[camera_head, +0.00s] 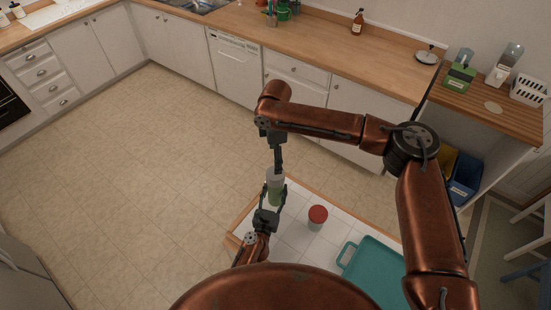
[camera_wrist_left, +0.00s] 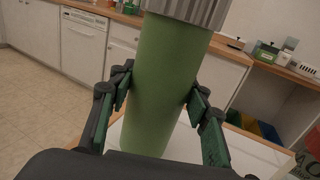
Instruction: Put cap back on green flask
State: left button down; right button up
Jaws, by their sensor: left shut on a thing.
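The green flask (camera_head: 275,193) stands upright between the fingers of my left gripper (camera_head: 270,205), above the white-tiled table. In the left wrist view my left gripper (camera_wrist_left: 155,105) is shut on the green flask (camera_wrist_left: 158,75), one finger on each side. A grey ribbed cap (camera_wrist_left: 190,8) sits at the top of the flask, cut off by the picture edge. I cannot tell whether it is fully seated. My right gripper (camera_head: 277,163) points down right over the flask top; its fingertips look close together, but their grip on the cap is too small to make out.
A jar with a red lid (camera_head: 318,213) and a teal tray (camera_head: 373,270) are on the tiled table (camera_head: 292,233), right of the flask. Behind is a wooden counter (camera_head: 325,48) with a brown bottle (camera_head: 357,22). The floor at left is clear.

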pick_arm(q)
jog(key=c, duration=1)
grip_release()
jog(key=shift+o, duration=0.2)
jog(key=v, duration=1.1)
jog(key=shift+f, duration=0.1)
jog(key=shift+s+a, duration=0.2)
jog(key=shift+s, duration=0.25)
